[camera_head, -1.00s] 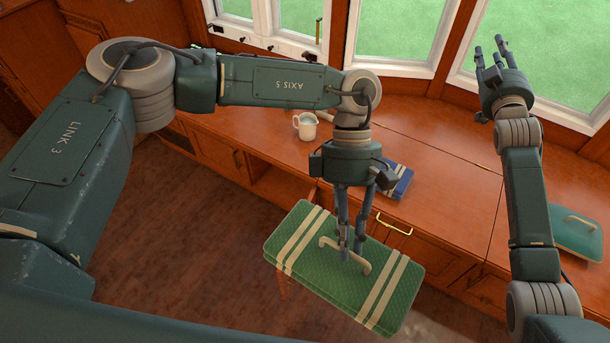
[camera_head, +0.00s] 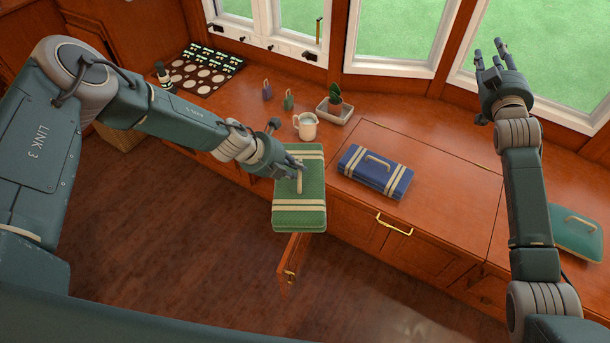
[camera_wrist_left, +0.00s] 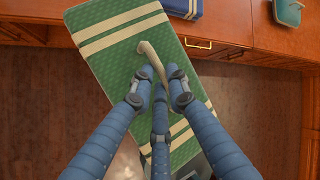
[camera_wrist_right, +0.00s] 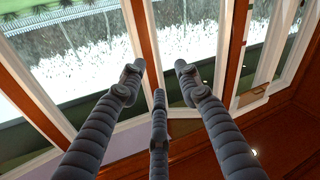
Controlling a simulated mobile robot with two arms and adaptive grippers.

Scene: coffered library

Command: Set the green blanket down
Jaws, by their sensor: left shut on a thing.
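The green blanket (camera_head: 300,216) is a folded bundle with cream stripes and a pale handle. My left gripper (camera_head: 298,165) is shut on that handle and holds the blanket at the counter's front edge. In the left wrist view the blanket (camera_wrist_left: 118,62) hangs tilted with dark floor behind much of it, and the fingers (camera_wrist_left: 157,88) close around the handle (camera_wrist_left: 150,52). The head view cannot show how far the blanket is above the counter. My right gripper (camera_head: 492,62) is open and empty, raised near the window; its fingers (camera_wrist_right: 158,80) are spread in the right wrist view.
A blue striped bundle (camera_head: 376,172) lies on the wooden counter (camera_head: 440,165), right of the blanket. A white mug (camera_head: 306,126), a potted plant tray (camera_head: 334,112) and small tags stand behind. A cabinet door (camera_head: 291,262) hangs open below. A teal case (camera_head: 577,233) lies right.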

